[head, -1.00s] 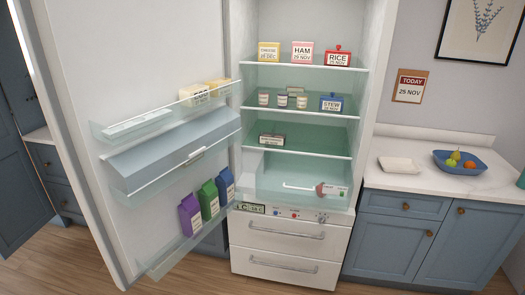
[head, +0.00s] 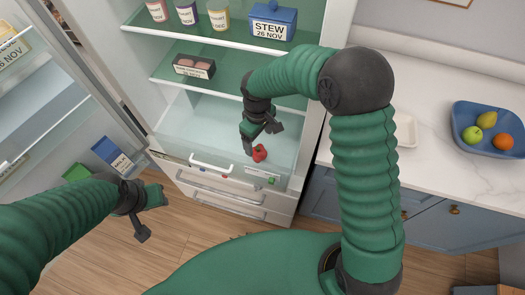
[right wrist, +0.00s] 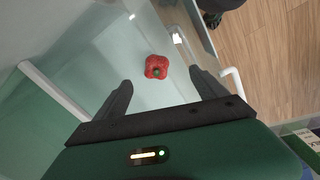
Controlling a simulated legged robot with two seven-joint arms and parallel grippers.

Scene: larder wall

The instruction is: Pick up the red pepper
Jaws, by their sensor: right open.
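My right gripper (head: 262,138) is open and empty, directly over the pepper. In the right wrist view its two fingers (right wrist: 162,82) stand apart, with the pepper beyond them and between their lines; no contact shows. My left gripper (head: 152,215) is at the lower left, in front of the open fridge door, with its fingers apart and nothing between them.
The bin's front wall with a white handle (head: 211,163) stands close to the pepper. Above are glass shelves with a dark carton (head: 194,67) and a blue stew box (head: 272,21). A counter with a blue fruit bowl (head: 487,130) is at right. The open door is at left.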

